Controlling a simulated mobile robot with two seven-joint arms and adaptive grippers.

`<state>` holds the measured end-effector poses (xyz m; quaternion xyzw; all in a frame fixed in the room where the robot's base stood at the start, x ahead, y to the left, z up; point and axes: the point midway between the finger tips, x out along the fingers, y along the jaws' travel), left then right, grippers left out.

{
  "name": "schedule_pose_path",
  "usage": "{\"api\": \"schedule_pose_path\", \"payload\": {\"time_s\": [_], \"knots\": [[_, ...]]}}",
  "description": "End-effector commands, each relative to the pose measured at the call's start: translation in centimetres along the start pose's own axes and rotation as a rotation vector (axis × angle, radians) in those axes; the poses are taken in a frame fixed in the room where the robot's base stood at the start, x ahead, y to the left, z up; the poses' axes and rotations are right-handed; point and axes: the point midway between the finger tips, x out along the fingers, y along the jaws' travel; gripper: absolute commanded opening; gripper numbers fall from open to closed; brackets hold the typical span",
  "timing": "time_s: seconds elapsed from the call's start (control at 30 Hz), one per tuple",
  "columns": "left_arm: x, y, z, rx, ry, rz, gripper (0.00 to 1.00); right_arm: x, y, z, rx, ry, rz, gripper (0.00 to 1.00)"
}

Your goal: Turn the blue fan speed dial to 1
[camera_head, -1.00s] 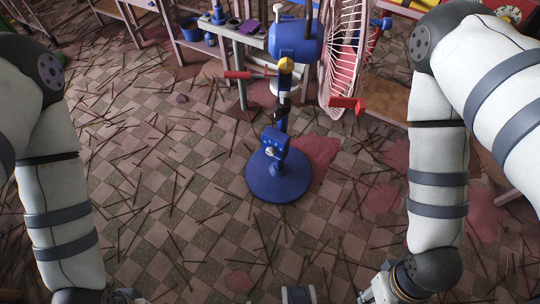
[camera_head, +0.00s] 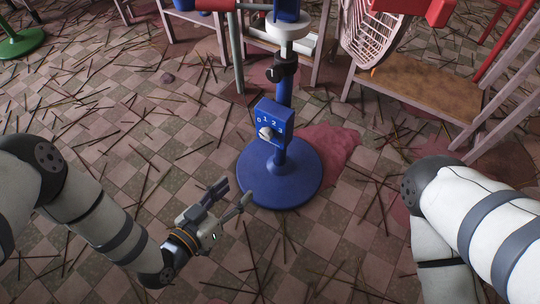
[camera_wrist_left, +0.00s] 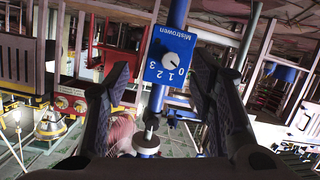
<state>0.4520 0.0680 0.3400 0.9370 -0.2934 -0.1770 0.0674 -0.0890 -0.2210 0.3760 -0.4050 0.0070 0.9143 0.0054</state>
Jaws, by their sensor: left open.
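The blue fan's control box (camera_head: 276,117) is on its stand above a round blue base (camera_head: 280,180). Its front bears a pale dial (camera_head: 265,133) with the numbers 0 to 3. In the left wrist view the box (camera_wrist_left: 158,73) appears upside down, and the dial (camera_wrist_left: 170,60) has a dark mark that seems to point toward 0. My left gripper (camera_head: 233,193) is open and empty, in front of the stand, lower left of the box and apart from it. In the wrist view its two dark fingers frame the box. My right gripper is out of view.
A wooden bench (camera_head: 425,85) stands at the right, with a fan cage (camera_head: 375,40) above its left end. A green base (camera_head: 20,42) is at the far left.

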Motion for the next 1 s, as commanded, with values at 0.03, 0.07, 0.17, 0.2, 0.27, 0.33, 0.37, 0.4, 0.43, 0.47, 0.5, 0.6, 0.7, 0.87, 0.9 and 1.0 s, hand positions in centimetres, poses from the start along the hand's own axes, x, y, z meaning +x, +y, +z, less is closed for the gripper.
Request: {"api": "schedule_pose_path", "payload": {"time_s": [0.03, 0.07, 0.17, 0.2, 0.27, 0.33, 0.37, 0.4, 0.43, 0.47, 0.5, 0.6, 0.7, 0.87, 0.9, 1.0], "knots": [[2.3, -1.8, 1.8, 0.032, 0.081, 0.008, 0.5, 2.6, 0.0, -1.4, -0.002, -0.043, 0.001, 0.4], [3.1, -2.4, 1.2, 0.057, 0.135, 0.015, 0.5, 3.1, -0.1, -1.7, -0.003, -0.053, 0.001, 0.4], [4.6, -3.5, -0.5, 0.115, 0.255, 0.03, 0.5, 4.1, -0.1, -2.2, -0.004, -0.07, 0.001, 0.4], [4.8, -3.7, -1.1, 0.128, 0.281, 0.034, 0.5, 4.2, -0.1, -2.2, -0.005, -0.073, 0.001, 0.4], [5.3, -3.7, -1.8, 0.137, 0.3, 0.037, 0.5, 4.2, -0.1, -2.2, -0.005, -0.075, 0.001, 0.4], [6.2, -3.6, -2.3, 0.139, 0.303, 0.038, 0.5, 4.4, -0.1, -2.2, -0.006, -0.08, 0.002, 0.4], [6.8, -3.6, -2.5, 0.139, 0.303, 0.038, 0.5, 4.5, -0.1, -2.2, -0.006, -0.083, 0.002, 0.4], [7.8, -3.5, -2.8, 0.138, 0.303, 0.037, 0.5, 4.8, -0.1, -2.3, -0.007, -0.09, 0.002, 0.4], [8.6, -3.5, -2.9, 0.138, 0.302, 0.038, 0.5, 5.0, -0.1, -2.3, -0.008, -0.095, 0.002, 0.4], [9.4, -3.4, -3.1, 0.137, 0.301, 0.039, 0.5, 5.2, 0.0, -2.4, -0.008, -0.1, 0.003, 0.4], [10.4, -3.4, -3.4, 0.137, 0.3, 0.038, 0.5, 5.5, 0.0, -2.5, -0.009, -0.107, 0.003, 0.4], [12.8, -3.2, -4.0, 0.137, 0.298, 0.038, 0.5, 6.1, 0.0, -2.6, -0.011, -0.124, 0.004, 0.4], [14.6, -3.1, -4.6, 0.136, 0.297, 0.036, 0.5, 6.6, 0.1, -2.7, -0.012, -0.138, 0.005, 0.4], [16.1, -2.9, -5.2, 0.136, 0.295, 0.038, 0.5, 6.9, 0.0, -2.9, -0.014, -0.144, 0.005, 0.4], [16.2, -2.9, -5.3, 0.136, 0.295, 0.037, 0.5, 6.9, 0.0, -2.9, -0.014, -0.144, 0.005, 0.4], [16.3, -2.9, -5.5, 0.136, 0.295, 0.037, 0.5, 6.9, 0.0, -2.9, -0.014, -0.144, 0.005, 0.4]]}}
